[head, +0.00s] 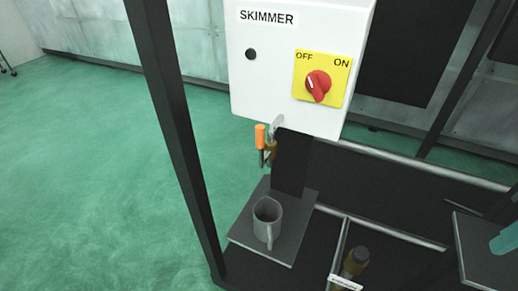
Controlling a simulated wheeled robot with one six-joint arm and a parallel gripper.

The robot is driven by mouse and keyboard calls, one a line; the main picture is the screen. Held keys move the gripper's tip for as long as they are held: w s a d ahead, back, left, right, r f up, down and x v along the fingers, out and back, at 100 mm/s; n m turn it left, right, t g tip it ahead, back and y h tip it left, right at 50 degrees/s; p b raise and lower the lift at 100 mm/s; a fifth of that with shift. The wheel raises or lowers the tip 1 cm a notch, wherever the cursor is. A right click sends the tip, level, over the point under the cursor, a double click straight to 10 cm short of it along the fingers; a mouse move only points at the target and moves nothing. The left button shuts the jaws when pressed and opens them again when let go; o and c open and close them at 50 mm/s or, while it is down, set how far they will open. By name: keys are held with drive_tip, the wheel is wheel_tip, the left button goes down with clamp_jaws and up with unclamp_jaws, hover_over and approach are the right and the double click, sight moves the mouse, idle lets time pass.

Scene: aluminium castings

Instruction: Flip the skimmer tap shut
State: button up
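The skimmer tap (270,152) sits just below the white box labelled SKIMMER (288,75). Whether the tap is open or shut I cannot tell at this size. A grey mug (267,221) stands upright on a dark square plate (290,252) below the tap. No flow from the tap can be made out. My gripper is not in view.
A red rotary switch (318,86) on a yellow OFF/ON plate is on the box. A dark upright post (172,110) stands left of the tap. A dark bottle (355,262) stands at the lower right, and a teal object (505,240) lies at the right edge. Green floor is clear at left.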

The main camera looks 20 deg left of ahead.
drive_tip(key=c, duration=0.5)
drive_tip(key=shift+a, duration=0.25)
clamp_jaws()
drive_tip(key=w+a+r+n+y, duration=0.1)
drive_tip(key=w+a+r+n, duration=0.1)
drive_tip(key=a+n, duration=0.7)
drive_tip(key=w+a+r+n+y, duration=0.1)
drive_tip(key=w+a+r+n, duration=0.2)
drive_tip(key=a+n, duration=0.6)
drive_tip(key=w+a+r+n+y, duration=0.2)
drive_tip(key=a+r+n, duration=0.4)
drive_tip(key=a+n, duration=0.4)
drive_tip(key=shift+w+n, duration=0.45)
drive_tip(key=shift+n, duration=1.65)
